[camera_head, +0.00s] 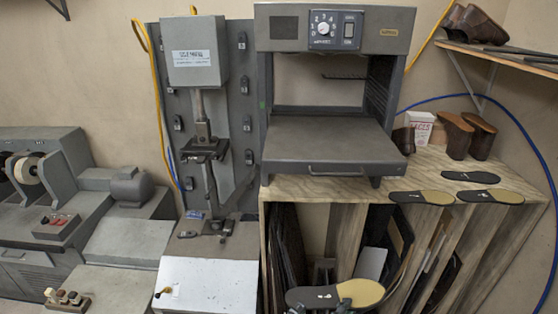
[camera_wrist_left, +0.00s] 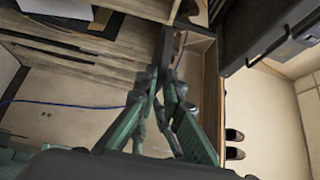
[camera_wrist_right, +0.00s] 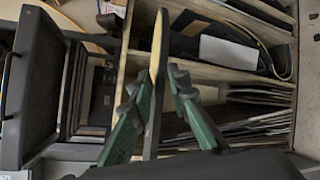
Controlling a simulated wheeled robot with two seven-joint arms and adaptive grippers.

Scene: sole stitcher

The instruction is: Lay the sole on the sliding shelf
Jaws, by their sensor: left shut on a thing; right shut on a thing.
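The sole (camera_head: 312,296), black at one end and tan at the other, is held flat at the bottom of the head view, in front of the wooden rack. In the right wrist view my right gripper (camera_wrist_right: 153,88) is shut on the sole (camera_wrist_right: 157,50), seen edge-on. In the left wrist view my left gripper (camera_wrist_left: 168,85) is shut on a thin, dark edge, apparently the same sole. The sliding shelf (camera_head: 330,145) is a bare grey plate with a front handle, in the machine's open bay, above and behind the sole.
The machine's control panel (camera_head: 335,30) overhangs the shelf. More soles (camera_head: 422,197) lie on the wooden rack top (camera_head: 400,178) at right, near brown shoes (camera_head: 455,135) and a white box (camera_head: 420,125). A grey press (camera_head: 196,55) stands left. Rack dividers stand below the shelf.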

